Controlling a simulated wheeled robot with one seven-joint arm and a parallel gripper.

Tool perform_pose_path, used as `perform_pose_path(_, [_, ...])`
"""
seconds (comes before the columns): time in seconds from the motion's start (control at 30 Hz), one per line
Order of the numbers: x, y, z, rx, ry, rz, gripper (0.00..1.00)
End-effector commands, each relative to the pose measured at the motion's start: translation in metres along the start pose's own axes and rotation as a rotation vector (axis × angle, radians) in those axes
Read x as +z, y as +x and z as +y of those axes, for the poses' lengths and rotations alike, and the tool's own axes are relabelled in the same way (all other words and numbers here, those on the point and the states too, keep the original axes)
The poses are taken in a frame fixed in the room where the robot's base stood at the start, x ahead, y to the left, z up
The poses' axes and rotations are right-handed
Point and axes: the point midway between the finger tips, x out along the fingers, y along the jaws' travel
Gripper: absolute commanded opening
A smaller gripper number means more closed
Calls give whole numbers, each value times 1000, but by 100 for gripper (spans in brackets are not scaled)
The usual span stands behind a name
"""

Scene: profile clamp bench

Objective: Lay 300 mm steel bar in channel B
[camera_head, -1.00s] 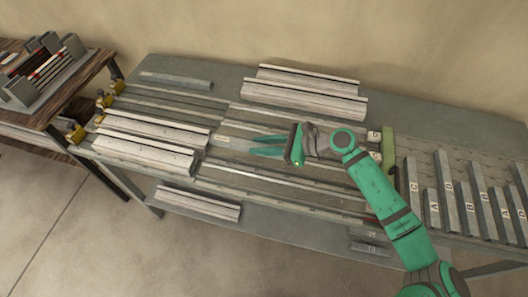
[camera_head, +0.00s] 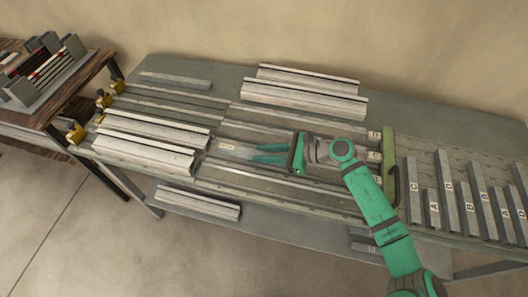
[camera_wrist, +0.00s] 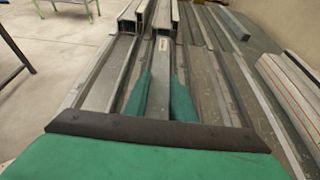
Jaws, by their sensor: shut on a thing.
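My gripper (camera_head: 268,154) points left over the middle of the bench, fingers nearly parallel to the channels. It is shut on a grey steel bar (camera_wrist: 163,72), which runs between the green fingers in the wrist view. A pale label shows on the bar's far part in the wrist view and left of my fingertips in the head view (camera_head: 227,147). The bar lies along the direction of the channels; whether it touches a channel floor I cannot tell. Long channels (camera_head: 285,187) run across the bench. Plates marked D and C show at their right end; I cannot read a B plate there.
Pale profiles (camera_head: 150,142) stand at the left end, just beyond the held bar. More profiles (camera_head: 305,92) lie at the back. A green upright bar (camera_head: 388,165) crosses the channels' right end. Lettered grey blocks (camera_head: 450,190) stand at right. Yellow clamps (camera_head: 76,134) line the left edge.

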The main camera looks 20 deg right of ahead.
Motion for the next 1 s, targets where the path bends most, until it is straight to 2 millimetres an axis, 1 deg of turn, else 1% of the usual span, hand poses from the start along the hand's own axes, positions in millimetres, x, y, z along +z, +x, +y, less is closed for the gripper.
perform_pose_path(0.03, [0,0,0,0,0,0,28])
perform_pose_path(0.1, [0,0,0,0,0,0,42])
perform_pose_path(0.37, [0,0,0,0,1,-1,42])
perform_pose_path(0.5, [6,-2,0,0,1,-2,42])
perform_pose_path(0.53, [6,-5,0,-2,2,-1,42])
perform_pose_path(0.67, [5,-26,-1,-3,1,2,42])
perform_pose_path(0.8, [5,-56,-1,-4,2,2,42])
perform_pose_path(1.0, [5,-93,-1,-3,1,1,42])
